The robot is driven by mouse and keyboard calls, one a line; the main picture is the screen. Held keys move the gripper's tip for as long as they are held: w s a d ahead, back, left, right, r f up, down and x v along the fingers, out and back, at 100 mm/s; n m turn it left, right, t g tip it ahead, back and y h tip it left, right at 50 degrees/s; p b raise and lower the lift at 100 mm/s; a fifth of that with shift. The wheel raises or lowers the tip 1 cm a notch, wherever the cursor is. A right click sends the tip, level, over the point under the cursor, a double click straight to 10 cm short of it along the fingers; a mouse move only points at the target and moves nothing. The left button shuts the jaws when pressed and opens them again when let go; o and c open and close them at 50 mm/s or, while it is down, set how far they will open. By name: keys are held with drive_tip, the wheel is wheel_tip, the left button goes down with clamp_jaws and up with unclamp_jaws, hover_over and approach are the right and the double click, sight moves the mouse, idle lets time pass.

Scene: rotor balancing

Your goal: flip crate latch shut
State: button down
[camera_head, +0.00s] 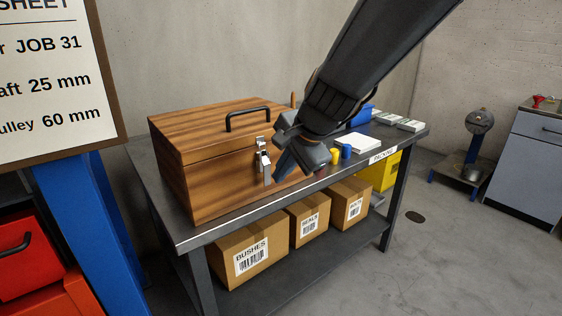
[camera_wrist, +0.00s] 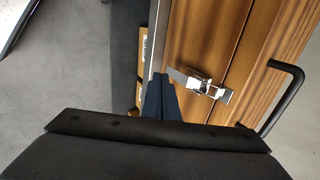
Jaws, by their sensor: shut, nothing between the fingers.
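The wooden crate (camera_head: 200,160) stands on the dark metal bench with its lid down; it also shows in the wrist view (camera_wrist: 210,45). A metal latch (camera_head: 263,160) is on its front face, and it also shows in the wrist view (camera_wrist: 200,84). The latch's lever sticks out from the front at an angle. My gripper (camera_head: 284,178) is in front of the crate, just right of the latch. In the wrist view its fingers (camera_wrist: 160,82) are together and empty, close beside the latch. I cannot tell whether they touch it.
The crate lid has a black handle (camera_head: 248,118). Yellow and blue cylinders (camera_head: 341,153), a white pad (camera_head: 358,143) and a blue bin (camera_head: 359,115) are on the bench (camera_head: 200,234) to the right. Cardboard boxes (camera_head: 252,256) sit on the lower shelf. A sign board (camera_head: 50,90) stands at the left.

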drive_tip(key=shift+r+p, duration=0.6)
drive_tip(key=shift+r, duration=0.15)
drive_tip(key=s+d+b, duration=0.2)
drive_tip(key=s+d, duration=0.6)
drive_tip(key=s, duration=0.3)
drive_tip(key=shift+s, duration=0.35)
drive_tip(key=shift+f, duration=0.1)
drive_tip(key=s+d+f+n+g+h+p, duration=0.2)
drive_tip(key=s+d+f+n+g+h, duration=0.1)
drive_tip(key=s+d+f+n+g, duration=0.2)
drive_tip(key=s+d+f+n, duration=0.2)
drive_tip(key=s+f+n, duration=0.2)
drive_tip(key=f+n, duration=0.2)
drive_tip(key=shift+s+d+h+p, duration=0.25)
drive_tip(key=shift+s+h+p, duration=0.05)
drive_tip(key=shift+p, duration=0.1)
